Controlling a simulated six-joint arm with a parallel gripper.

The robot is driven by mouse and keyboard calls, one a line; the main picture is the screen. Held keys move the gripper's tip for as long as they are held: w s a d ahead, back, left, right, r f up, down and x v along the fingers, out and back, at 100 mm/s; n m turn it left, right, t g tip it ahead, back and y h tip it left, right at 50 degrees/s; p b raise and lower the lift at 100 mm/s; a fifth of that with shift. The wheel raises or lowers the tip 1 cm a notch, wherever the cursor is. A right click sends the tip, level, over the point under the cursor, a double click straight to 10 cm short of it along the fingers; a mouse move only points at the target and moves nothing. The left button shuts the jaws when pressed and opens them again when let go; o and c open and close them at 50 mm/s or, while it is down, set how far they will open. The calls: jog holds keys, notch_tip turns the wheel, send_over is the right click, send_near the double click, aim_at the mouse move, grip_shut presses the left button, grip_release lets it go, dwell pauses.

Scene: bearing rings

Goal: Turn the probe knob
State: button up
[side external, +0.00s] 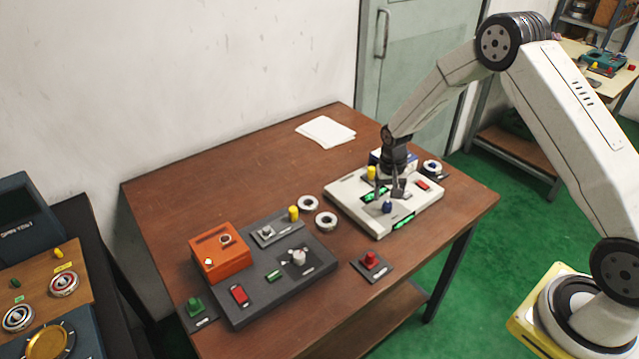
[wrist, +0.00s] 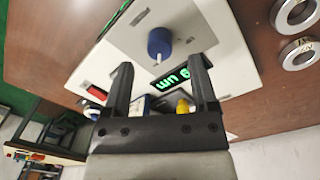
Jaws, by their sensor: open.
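A blue knob (side external: 387,208) stands on the white panel box (side external: 345,204) at the right of the table. In the wrist view the blue knob (wrist: 160,42) has a white pointer mark and sits just beyond my fingertips. I cannot read a label saying which knob is the probe knob. My gripper (side external: 390,193) is above the white box, pointing down, close to the blue knob. In the wrist view my gripper (wrist: 161,63) is open, with nothing between its fingers. A green lit display (wrist: 172,79) shows between the fingers, next to the knob.
A yellow knob (side external: 371,173) and a red button (side external: 422,185) are also on the white box. Bearing rings (side external: 326,221) lie to its left. A grey panel (side external: 310,273) with a white knob (side external: 298,257), an orange box (side external: 218,252) and a red knob (side external: 370,260) are nearer the front.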

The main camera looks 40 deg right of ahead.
aim_at(386, 204)
jog(key=shift+a+r, duration=0.1)
jog(key=shift+r, duration=2.2)
jog(key=shift+s+a+r, duration=0.1)
jog(key=shift+a+r, duration=0.05)
jog(key=shift+r, duration=0.1)
jog(key=s+a+r+n+t, duration=0.1)
jog(key=s+a+r+n, duration=0.2)
jog(key=s, duration=0.6)
jog(key=s+a+r+n+t, duration=0.1)
jog(key=s+a+r+n, duration=0.3)
jog(key=s+a+r, duration=0.3)
jog(key=s, duration=0.2)
jog(key=shift+s+r+t, duration=0.35)
jog(key=shift+t, duration=0.05)
dwell(0.3)
